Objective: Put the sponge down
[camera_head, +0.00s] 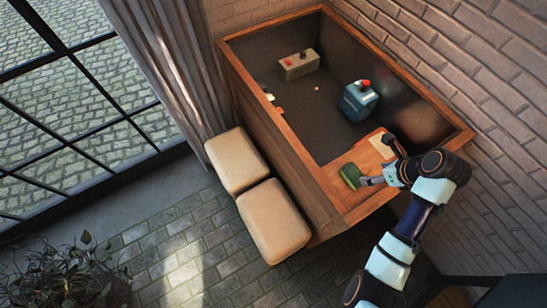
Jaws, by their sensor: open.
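The green sponge (350,175) lies at the near end of the wooden box-like bench, on or just above the light wooden surface there. My gripper (366,181) is open, with its tips right beside the sponge's right side. My arm comes in from the lower right. The picture is too small to tell whether the fingers touch the sponge or whether it rests fully on the surface.
A blue canister (359,101) with a red cap stands inside the dark recess. A grey box (298,65) with a red knob sits farther back. An orange-red item (376,142) lies near my wrist. Two beige stools (273,220) stand left of the bench.

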